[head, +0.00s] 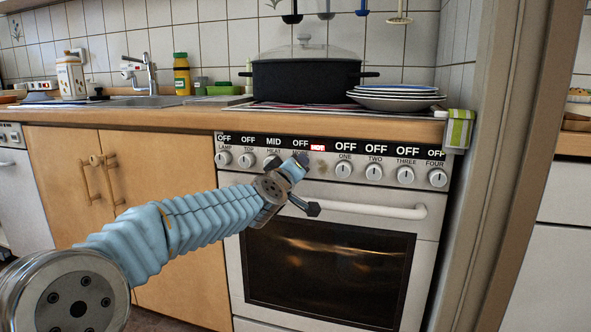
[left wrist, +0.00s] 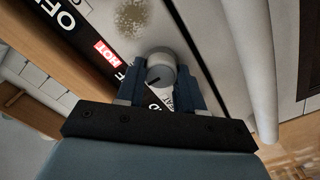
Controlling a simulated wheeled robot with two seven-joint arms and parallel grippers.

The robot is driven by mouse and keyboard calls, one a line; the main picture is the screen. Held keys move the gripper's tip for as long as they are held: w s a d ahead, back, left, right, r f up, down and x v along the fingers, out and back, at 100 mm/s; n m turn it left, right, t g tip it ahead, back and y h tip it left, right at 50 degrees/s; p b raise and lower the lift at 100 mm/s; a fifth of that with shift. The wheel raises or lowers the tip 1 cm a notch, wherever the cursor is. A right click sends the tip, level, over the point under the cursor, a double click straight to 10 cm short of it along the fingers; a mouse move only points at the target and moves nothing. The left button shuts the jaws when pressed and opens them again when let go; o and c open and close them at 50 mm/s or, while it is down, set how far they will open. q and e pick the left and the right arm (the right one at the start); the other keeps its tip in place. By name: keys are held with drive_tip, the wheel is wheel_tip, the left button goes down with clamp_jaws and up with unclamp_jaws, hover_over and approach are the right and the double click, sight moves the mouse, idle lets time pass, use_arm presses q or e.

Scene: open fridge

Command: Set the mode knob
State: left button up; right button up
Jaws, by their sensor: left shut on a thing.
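The mode knob is a small pale round knob on the white oven front, just left of the red HOT display. In the head view my left gripper (head: 300,160) covers it and hides its name label. The display above it there reads OFF. In the left wrist view the mode knob (left wrist: 160,66) sits between the two dark fingers of my left gripper (left wrist: 160,88), which is shut on it. A short dark mark shows on its rim. My right gripper is in neither view.
The heat knob (head: 272,162) stands close to the left, under a display reading MID. Knob one (head: 343,169) and other knobs stand to the right. The oven door handle (head: 385,211) runs below. A black pot (head: 305,82) and stacked plates (head: 396,100) stand on top.

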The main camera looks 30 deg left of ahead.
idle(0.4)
use_arm(q)
drive_tip(key=o, duration=1)
drive_tip(key=shift+o, duration=0.2)
drive_tip(key=v, duration=1.4)
drive_tip(key=shift+p, duration=0.45)
drive_tip(key=shift+w, duration=0.2)
